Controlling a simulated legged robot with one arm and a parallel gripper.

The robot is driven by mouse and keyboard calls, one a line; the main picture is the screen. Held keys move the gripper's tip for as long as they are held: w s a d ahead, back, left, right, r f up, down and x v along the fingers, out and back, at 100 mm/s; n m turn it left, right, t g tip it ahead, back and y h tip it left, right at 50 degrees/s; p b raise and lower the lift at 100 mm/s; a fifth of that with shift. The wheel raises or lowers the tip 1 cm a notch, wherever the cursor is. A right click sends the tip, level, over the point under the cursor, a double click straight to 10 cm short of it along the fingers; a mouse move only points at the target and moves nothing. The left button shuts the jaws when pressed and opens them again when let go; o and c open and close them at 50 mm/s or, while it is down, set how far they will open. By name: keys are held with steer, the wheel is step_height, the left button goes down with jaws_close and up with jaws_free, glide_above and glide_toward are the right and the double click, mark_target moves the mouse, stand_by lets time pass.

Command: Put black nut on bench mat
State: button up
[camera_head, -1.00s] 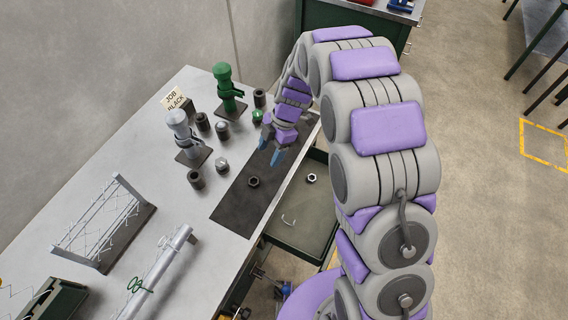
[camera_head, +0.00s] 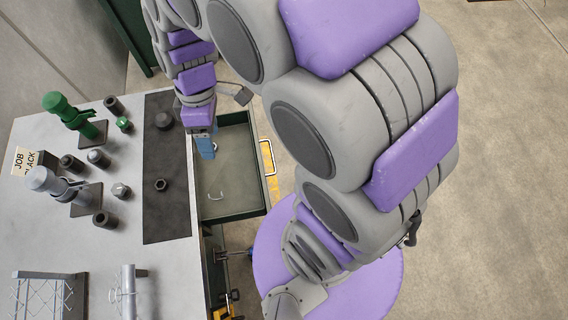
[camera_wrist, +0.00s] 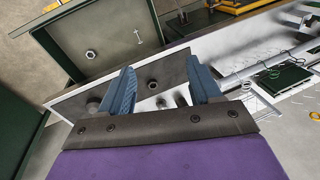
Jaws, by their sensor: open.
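A dark hex nut (camera_head: 160,185) lies flat on the black bench mat (camera_head: 165,220); it also shows in the wrist view (camera_wrist: 153,84). A dark knob-like piece (camera_head: 163,120) sits on the mat's far part and also shows in the wrist view (camera_wrist: 93,104). My gripper (camera_head: 206,147) hangs beside the mat's right edge, over the open drawer (camera_head: 235,190). Its blue fingers are apart with nothing between them in the wrist view (camera_wrist: 161,66). A pale nut (camera_wrist: 91,54) lies in the drawer; the gripper partly covers it in the head view.
Left of the mat stand a green post (camera_head: 70,112), a silver post (camera_head: 55,185), several dark and grey nuts or sleeves, and a JOB BLACK card (camera_head: 32,162). A wire rack (camera_head: 48,295) and a tube (camera_head: 130,290) are nearer. The mat's near part is clear.

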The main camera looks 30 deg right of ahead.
steer(key=s+d+r+m+h, duration=0.1)
steer(key=s+d+m, duration=0.3)
steer(key=s+m, duration=0.2)
steer(key=s+d+r+m, duration=0.2)
steer(key=s+d+m, duration=0.2)
steer(key=s, duration=0.6)
steer(key=shift+s+d+m+h, duration=0.25)
steer(key=shift+s+m+h, duration=0.15)
steer(key=shift+m, duration=0.6)
steer(key=shift+w+r, duration=0.1)
